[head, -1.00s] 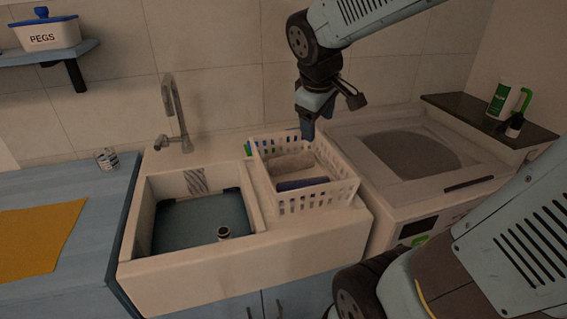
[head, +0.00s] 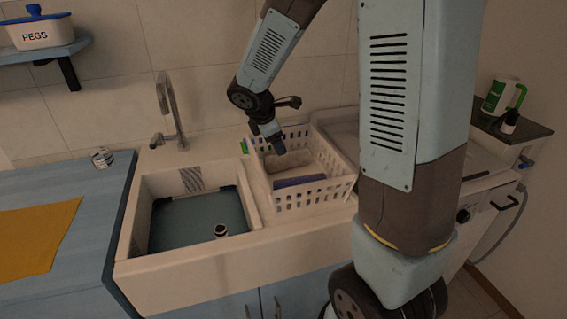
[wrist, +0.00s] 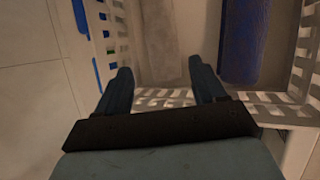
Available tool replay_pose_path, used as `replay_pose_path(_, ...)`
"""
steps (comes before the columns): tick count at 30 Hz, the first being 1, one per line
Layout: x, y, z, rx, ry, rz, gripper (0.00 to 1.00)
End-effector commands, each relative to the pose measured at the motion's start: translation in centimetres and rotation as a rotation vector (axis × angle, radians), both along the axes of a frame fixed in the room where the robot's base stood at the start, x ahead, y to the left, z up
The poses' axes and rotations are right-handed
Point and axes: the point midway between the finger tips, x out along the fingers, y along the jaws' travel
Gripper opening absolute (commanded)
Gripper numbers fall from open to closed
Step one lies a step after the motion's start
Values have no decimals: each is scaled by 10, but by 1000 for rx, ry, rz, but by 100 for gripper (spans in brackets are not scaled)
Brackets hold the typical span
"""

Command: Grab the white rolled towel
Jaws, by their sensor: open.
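The white rolled towel (head: 289,161) lies in the white slatted basket (head: 318,196) beside the sink. In the wrist view the towel (wrist: 158,40) shows as a pale roll ahead of the fingertips, in line with the gap between them. A blue roll (head: 300,181) lies in the same basket, and in the wrist view it (wrist: 243,42) is to the right of the towel. My gripper (head: 279,147) is at the basket's back left, above the towel. In the wrist view my gripper (wrist: 160,82) is open with nothing between its fingers.
The basket's slatted walls surround the towel closely. The sink (head: 200,215) is to the left, with a tap (head: 171,110) behind it. Green and blue items (head: 247,145) stand at the basket's back left corner. A green-and-white bottle (head: 499,97) stands on a dark shelf at right.

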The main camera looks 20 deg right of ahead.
Motion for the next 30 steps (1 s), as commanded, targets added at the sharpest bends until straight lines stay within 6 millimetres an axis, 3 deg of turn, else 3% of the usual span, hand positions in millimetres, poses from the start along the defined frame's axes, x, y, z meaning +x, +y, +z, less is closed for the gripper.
replay_pose_path(7,13,-16,-38,0,3,-1,69)
replay_pose_path(17,19,-25,-57,1,1,-3,69)
replay_pose_path(24,26,-39,-85,0,2,-2,69)
replay_pose_path(30,31,-44,-97,1,0,-1,69)
